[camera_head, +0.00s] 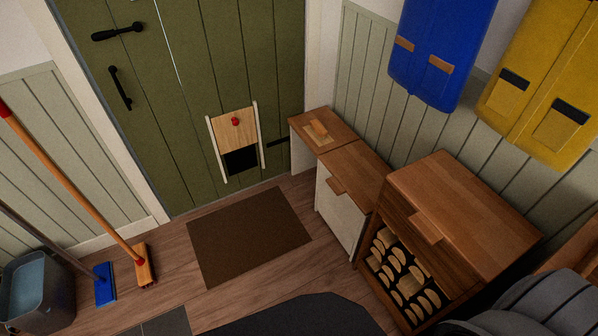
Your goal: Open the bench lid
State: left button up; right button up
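Two low wooden-topped units stand along the right wall, and I cannot tell for sure which is the bench. The larger one has a flat brown lid (465,205) with a wooden tab handle (424,228) at its front edge. This lid looks shut. The front below it is open and shows several pale, rounded pieces (405,278). The smaller white-fronted unit (337,217) has a wooden top (355,170) with a similar tab (337,186). It also looks shut. Neither of my grippers is in view.
A green door (190,100) with a small flap panel (235,135) is at the back. A brown mat (248,235) lies before it. A broom (80,190), a blue-headed mop (104,285) and a grey bucket (38,295) stand left. Blue (440,45) and yellow (545,80) bags hang right.

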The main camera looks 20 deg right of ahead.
aim_at(356, 170)
jog(key=z, duration=0.05)
jog(key=i, duration=1)
jog(key=z, duration=1.25)
jog(key=i, duration=0.75)
jog(key=z, duration=0.75)
